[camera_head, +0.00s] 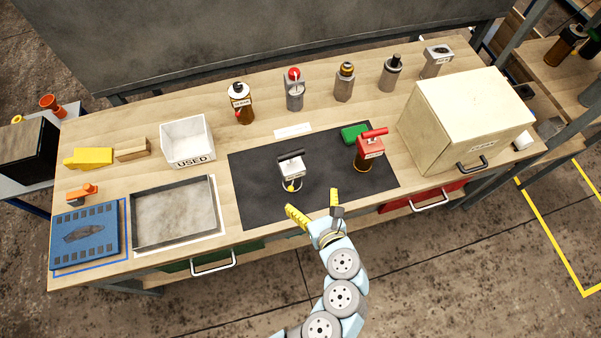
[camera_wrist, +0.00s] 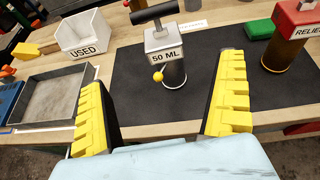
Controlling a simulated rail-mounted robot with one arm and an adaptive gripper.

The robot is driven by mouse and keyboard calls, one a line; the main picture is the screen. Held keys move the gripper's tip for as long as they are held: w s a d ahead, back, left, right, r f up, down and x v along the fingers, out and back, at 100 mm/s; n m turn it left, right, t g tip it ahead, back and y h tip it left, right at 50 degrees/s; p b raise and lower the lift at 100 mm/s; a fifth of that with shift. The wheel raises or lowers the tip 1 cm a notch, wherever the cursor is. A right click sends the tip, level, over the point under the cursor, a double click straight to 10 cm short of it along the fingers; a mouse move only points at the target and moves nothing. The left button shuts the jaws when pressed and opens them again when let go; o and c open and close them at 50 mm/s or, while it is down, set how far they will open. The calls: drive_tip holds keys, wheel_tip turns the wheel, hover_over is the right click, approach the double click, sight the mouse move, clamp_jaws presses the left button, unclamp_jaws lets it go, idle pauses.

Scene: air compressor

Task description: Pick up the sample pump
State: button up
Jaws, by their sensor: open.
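A small pump-like device with a black T-handle, a white block labelled "50 ML" and a clear cylinder below stands upright on the black mat; I take it as the sample pump (camera_head: 291,170). A yellow knob sticks out at its front. It also shows in the wrist view (camera_wrist: 165,45), ahead of and between my fingers. My gripper (camera_head: 315,207) is open and empty at the bench's front edge, short of the pump and not touching it. Its yellow ridged fingers show in the wrist view (camera_wrist: 163,95), spread wide.
A red-topped device labelled "RELIE..." (camera_head: 369,150) stands right of the pump, with a green block (camera_head: 354,132) behind it. The black mat (camera_head: 255,195) is otherwise clear. A white "USED" bin (camera_head: 188,142) and a metal tray (camera_head: 135,213) are left. A cream box (camera_head: 465,115) is right.

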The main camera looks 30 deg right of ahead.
drive_tip(key=b, duration=0.2)
approach(292, 163)
drive_tip(key=x, duration=0.4)
drive_tip(key=shift+w+a, duration=0.1)
drive_tip(key=shift+w, duration=0.15)
drive_tip(key=shift+x, duration=3.05)
drive_tip(key=shift+f, duration=0.1)
drive_tip(key=shift+s, duration=0.1)
drive_tip(key=c, duration=1.2)
